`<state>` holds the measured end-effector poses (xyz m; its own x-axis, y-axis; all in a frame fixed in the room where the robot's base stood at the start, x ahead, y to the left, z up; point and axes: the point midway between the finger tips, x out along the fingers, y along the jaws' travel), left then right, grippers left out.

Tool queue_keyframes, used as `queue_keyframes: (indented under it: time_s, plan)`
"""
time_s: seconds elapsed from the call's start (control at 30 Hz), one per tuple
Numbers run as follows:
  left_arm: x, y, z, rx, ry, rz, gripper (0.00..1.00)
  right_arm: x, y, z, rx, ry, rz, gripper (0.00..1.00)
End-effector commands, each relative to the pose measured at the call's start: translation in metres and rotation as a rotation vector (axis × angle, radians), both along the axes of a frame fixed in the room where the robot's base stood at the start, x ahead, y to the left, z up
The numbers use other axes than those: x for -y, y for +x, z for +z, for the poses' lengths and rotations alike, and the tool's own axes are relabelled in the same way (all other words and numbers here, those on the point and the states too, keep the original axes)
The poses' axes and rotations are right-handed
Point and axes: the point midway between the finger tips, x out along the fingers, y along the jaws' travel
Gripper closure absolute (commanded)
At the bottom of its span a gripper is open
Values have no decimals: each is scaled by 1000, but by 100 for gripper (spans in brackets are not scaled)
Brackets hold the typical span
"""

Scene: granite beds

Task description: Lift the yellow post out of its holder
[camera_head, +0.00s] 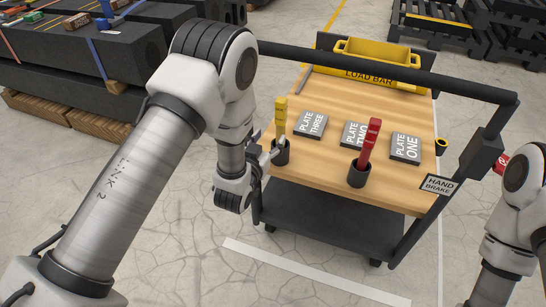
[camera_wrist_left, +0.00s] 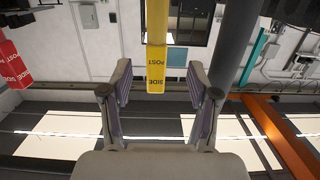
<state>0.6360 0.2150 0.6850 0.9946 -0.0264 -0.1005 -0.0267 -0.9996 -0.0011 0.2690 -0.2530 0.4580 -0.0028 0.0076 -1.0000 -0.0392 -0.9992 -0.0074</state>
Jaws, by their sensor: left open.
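The yellow post (camera_head: 281,116) stands upright in a dark round holder (camera_head: 281,154) at the left front of the wooden cart top. My left gripper (camera_head: 268,146) is at the post's left side, close to the holder's mouth. In the left wrist view the left gripper (camera_wrist_left: 159,82) is open, and the yellow post (camera_wrist_left: 157,50), lettered "SIDE POST", shows between its two fingers with a gap on each side. Whether the post is fully between the pads in depth is unclear. My right gripper is out of view; only part of its arm shows at the right edge.
A red post (camera_head: 370,142) stands in another holder (camera_head: 357,176) to the right. Plates three (camera_head: 311,124), two (camera_head: 353,134) and one (camera_head: 405,148) lie behind. A yellow bin (camera_head: 385,62) sits at the back. A dark handle rail (camera_head: 400,72) crosses above the cart.

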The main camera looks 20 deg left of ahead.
Motion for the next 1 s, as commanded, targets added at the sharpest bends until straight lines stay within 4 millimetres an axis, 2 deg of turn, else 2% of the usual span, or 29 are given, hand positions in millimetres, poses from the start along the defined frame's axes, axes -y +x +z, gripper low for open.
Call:
queue_keyframes:
  time_s: [0.03,0.13,0.27,0.6,0.73,0.93,1.0]
  plan:
    - [3,7,-1,52,-1,-4,40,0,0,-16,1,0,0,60]
    - [5,13,11,101,-3,-8,40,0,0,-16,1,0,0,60]
    - [5,25,15,106,-5,-8,40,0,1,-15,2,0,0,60]
    - [7,82,14,103,-4,-7,40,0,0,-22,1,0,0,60]
    - [7,90,14,101,-3,-7,40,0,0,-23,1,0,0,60]
    - [7,90,14,99,-3,-7,40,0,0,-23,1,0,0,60]
    - [7,90,14,99,-3,-7,64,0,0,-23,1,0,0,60]
